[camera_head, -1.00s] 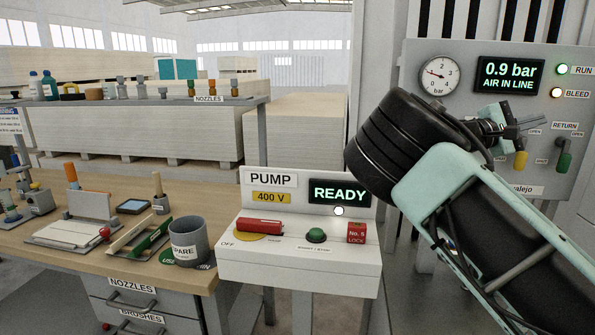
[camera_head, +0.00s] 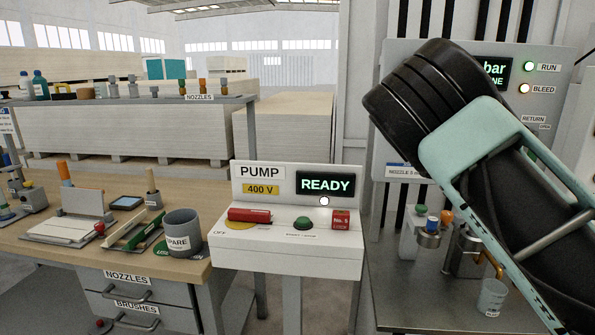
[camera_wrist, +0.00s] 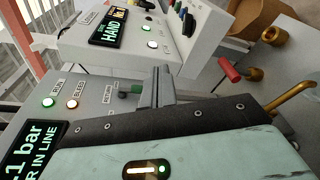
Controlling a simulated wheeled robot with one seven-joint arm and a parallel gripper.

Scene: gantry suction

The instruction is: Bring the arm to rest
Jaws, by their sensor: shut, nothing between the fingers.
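My arm crosses the right side of the head view, and its black and teal links hide my gripper there. In the wrist view my gripper (camera_wrist: 161,87) shows as grey fingers held together with nothing between them, in front of the grey gauge panel. The panel (camera_head: 558,92) stands behind my arm in the head view. Its gauge and most of its display are covered. The RUN (camera_head: 529,66) and BLEED (camera_head: 524,88) lamps are lit. In the wrist view, valve handles beside the fingers are partly hidden, so I cannot tell whether the fingers touch anything.
The pump box (camera_head: 290,254) reads READY, left of my arm. A wooden bench (camera_head: 95,262) with a grey SPARE cup (camera_head: 182,234) is further left. A metal table (camera_head: 425,305) with a beaker (camera_head: 492,297) lies below my arm. The wrist view shows a HAND display (camera_wrist: 108,27) and a red-handled lever (camera_wrist: 229,70).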

